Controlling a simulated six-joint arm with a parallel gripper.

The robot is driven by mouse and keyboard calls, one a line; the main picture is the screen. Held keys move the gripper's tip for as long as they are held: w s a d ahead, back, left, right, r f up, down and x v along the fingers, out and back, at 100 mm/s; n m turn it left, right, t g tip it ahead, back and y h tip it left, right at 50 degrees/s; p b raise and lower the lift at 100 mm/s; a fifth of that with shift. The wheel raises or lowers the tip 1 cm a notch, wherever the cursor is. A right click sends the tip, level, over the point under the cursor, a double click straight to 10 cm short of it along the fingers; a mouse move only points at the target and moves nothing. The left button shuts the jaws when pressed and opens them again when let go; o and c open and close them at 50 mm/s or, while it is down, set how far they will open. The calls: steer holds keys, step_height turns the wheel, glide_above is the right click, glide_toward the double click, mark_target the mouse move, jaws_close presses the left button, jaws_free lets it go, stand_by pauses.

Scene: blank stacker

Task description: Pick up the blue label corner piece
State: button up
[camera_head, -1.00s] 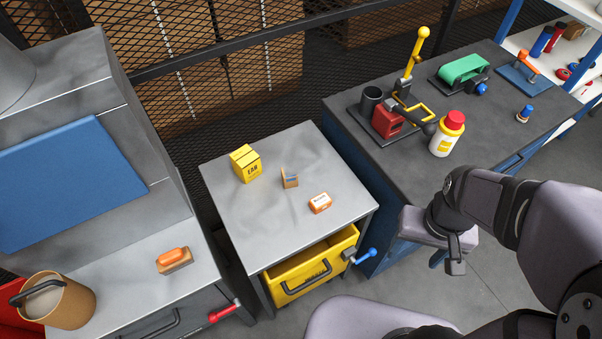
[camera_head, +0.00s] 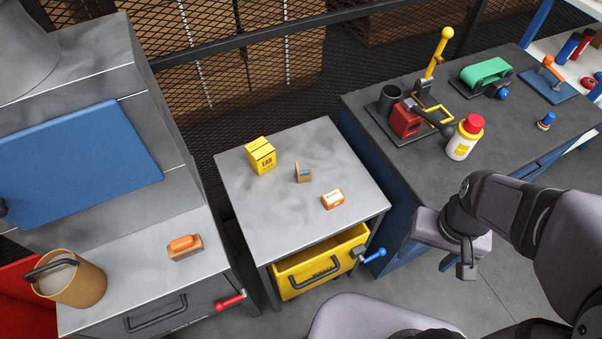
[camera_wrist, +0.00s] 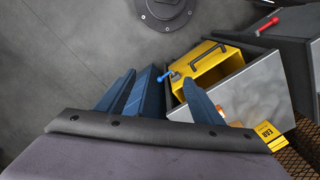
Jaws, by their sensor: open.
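The corner piece (camera_head: 303,173), a small tan piece with a blue label, stands on the grey top of the drawer cabinet (camera_head: 240,210). A yellow box (camera_head: 260,156) is to its upper left and a white-and-orange box (camera_head: 332,199) to its lower right, both apart from it. My gripper (camera_head: 467,262) hangs well to the right of the cabinet and below the dark workbench, away from the piece. In the wrist view my gripper (camera_wrist: 157,88) shows two spread fingers with nothing held. I cannot make out the corner piece in the wrist view.
The yellow drawer (camera_head: 318,265) stands partly open, with a blue-knobbed handle (camera_head: 372,255) sticking out. The workbench (camera_head: 400,165) carries a red machine (camera_head: 404,121) and a white-and-yellow bottle (camera_head: 465,140). A left counter holds an orange-handled block (camera_head: 185,246). The cabinet top around the piece is mostly clear.

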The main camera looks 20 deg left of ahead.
steer(key=shift+c, duration=0.6)
steer(key=w+a+f+n+t+y+b, duration=0.1)
steer(key=w+a+f+t+b, duration=0.1)
steer(key=w+a+f, duration=0.3)
steer(key=w+a+f+n+t+y+b, duration=0.2)
steer(key=w+a, duration=0.4)
steer(key=a, duration=0.4)
steer(key=w+a+f+n+t+y+b, duration=0.1)
steer(key=w+a+f+t+b, duration=0.2)
steer(key=w+a+f+t, duration=0.2)
steer(key=shift+w+a+f+n, duration=0.1)
steer(key=shift+w+a+f, duration=0.15)
steer(key=shift+a+f, duration=0.3)
steer(key=shift+w+a+f+n, duration=0.1)
steer(key=shift+w+a+f, duration=0.2)
steer(key=shift+a, duration=0.35)
steer(key=shift+w+a+f+n, duration=0.1)
steer(key=shift+w+a+f, duration=0.15)
steer(key=shift+a+f, duration=0.3)
steer(key=n+t+y+b, duration=0.1)
steer(key=t+y+b, duration=0.1)
glide_toward(305, 175)
steer(key=w+f, duration=0.2)
steer(key=shift+w+a, duration=0.2)
steer(key=shift+w, duration=0.1)
steer(key=shift+s+a+r+n+t+y, duration=0.1)
steer(key=shift+s+a+n+t+y, duration=0.05)
steer(key=shift+a+n+t+y, duration=0.3)
